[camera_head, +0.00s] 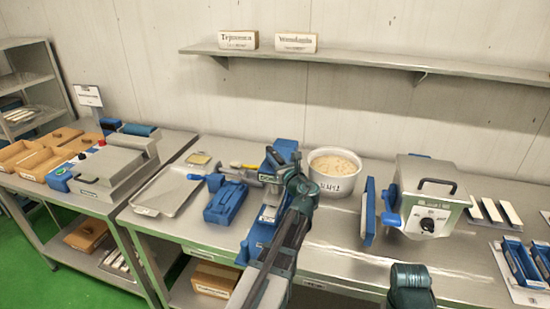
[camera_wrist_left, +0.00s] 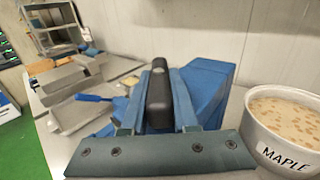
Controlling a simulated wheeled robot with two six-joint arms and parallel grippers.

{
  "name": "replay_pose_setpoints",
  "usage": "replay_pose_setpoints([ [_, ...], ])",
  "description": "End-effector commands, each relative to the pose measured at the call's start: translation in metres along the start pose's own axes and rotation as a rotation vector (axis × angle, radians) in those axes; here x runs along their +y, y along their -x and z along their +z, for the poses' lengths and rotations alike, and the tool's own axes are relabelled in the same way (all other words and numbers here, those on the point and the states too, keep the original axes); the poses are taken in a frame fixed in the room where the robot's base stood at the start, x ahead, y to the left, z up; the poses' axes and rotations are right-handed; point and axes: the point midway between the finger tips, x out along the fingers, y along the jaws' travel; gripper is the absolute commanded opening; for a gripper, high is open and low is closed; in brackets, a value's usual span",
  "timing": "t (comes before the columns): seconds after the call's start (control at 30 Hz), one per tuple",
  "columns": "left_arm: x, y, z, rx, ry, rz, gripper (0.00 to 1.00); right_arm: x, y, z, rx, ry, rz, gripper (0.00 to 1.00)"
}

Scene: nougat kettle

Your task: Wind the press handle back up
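The blue press (camera_head: 256,240) stands on the middle of the steel bench, and its upper part (camera_head: 286,148) shows behind my gripper. My left gripper (camera_head: 272,168) reaches over it from the front. In the left wrist view the black press handle (camera_wrist_left: 159,92) lies between my two fingers, which appear closed against its sides. The blue press body (camera_wrist_left: 212,85) is just behind and to the right. The gripper hides much of the handle in the head view. Only part of my right gripper (camera_head: 410,290) shows at the bottom, low and apart from the press; its fingers are unclear.
A white kettle of nougat (camera_head: 335,184), labelled MAPLE in the wrist view (camera_wrist_left: 285,155), stands close right of the press. A grey machine with a dial (camera_head: 428,200) is farther right. A blue device (camera_head: 226,204) and a metal tray (camera_head: 168,192) are left. A shelf (camera_head: 370,60) hangs behind.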

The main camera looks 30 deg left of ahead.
Motion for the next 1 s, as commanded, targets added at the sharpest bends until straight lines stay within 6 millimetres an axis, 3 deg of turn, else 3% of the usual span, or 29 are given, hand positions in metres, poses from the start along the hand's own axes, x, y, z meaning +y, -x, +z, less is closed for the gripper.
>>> replay_pose_setpoints([
  [0.03,0.0000,0.0001,0.0000,0.000,0.000,0.000,0.11,0.0000,0.0000,0.0000,0.000,0.000,0.000,0.57],
  [0.1,0.0000,0.0001,0.0000,0.000,0.000,0.000,0.00,0.0000,0.0000,0.0000,0.000,0.000,0.000,0.57],
  [0.53,-0.0021,-0.0008,0.0000,0.000,0.000,0.040,0.00,0.0000,0.0000,0.0000,0.000,0.000,0.000,0.57],
  [1.0,-0.0079,-0.0040,-0.0001,0.000,0.000,0.411,0.00,0.0000,-0.0001,0.0000,0.000,0.000,0.000,0.57],
])
